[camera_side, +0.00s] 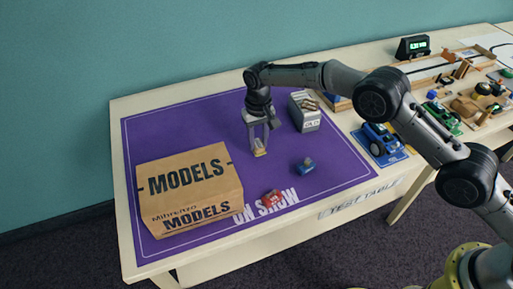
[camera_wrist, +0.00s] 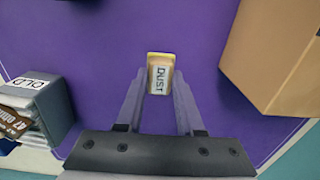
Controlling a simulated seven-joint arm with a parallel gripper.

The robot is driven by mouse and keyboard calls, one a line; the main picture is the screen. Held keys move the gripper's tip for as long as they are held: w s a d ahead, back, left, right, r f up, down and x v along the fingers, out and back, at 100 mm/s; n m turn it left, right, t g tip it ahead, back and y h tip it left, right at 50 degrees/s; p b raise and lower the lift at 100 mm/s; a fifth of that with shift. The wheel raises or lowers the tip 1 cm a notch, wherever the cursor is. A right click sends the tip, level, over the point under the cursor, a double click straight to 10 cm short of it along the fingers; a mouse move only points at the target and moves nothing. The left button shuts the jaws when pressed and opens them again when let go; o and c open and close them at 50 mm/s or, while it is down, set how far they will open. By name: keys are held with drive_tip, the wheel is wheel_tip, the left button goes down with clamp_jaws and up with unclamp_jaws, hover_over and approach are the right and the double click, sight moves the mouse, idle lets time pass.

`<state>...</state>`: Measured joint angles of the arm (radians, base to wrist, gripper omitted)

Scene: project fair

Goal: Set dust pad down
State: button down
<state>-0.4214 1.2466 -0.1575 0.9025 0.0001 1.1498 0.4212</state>
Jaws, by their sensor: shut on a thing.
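The dust pad (camera_wrist: 160,76) is a small tan block with a pale face lettered "DUST". My gripper (camera_wrist: 159,88) is shut on it, with one finger on each side. In the side view the dust pad (camera_side: 259,150) hangs at the fingertips of my gripper (camera_side: 258,143), low over the purple mat (camera_side: 160,135). I cannot tell whether the pad touches the mat.
A cardboard box (camera_side: 190,188) lettered "MODELS" stands at left. A grey holder (camera_side: 304,112) with cards stands behind at right. A blue item (camera_side: 305,166) and a red item (camera_side: 272,197) lie toward the front. The mat's back left is clear.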

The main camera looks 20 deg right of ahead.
sight(256, 142)
drive_tip(key=shift+w+a+f, duration=0.15)
drive_tip(key=shift+w+f, duration=0.2)
drive_tip(key=shift+f, duration=1.6)
drive_tip(key=shift+f, duration=0.15)
drive_tip(key=c, duration=0.5)
unclamp_jaws()
drive_tip(key=shift+c, duration=0.2)
wheel_tip(256, 142, up, 12)
drive_tip(key=shift+r, duration=0.15)
